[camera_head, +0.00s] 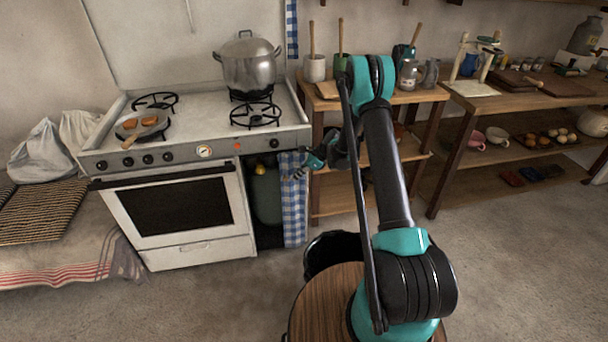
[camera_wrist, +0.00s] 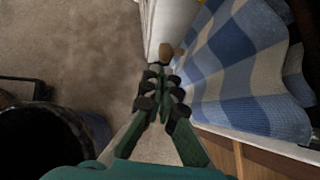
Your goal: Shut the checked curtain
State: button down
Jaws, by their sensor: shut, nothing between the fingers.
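The blue-and-white checked curtain (camera_head: 293,208) hangs in a narrow bunch at the right side of the opening beside the oven. The opening's left part is uncovered, and a dark green gas bottle (camera_head: 265,195) shows in it. The curtain also fills the upper right of the wrist view (camera_wrist: 245,60), in folds. My gripper (camera_head: 298,174) is in front of the curtain's upper part. In the wrist view its fingers (camera_wrist: 163,80) are together and empty, just left of the cloth. I cannot tell whether they touch it.
The white stove (camera_head: 185,205) stands left of the opening, with a pot (camera_head: 248,65) and a frying pan (camera_head: 140,125) on top. A wooden shelf table (camera_head: 325,100) stands right of the curtain. Bare floor (camera_head: 220,290) lies in front.

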jog(key=shift+a, duration=0.4)
jog(key=s+a, duration=0.3)
jog(key=a, duration=1.3)
jog(key=shift+s+a, duration=0.15)
jog(key=shift+a, duration=0.2)
jog(key=shift+d, duration=0.1)
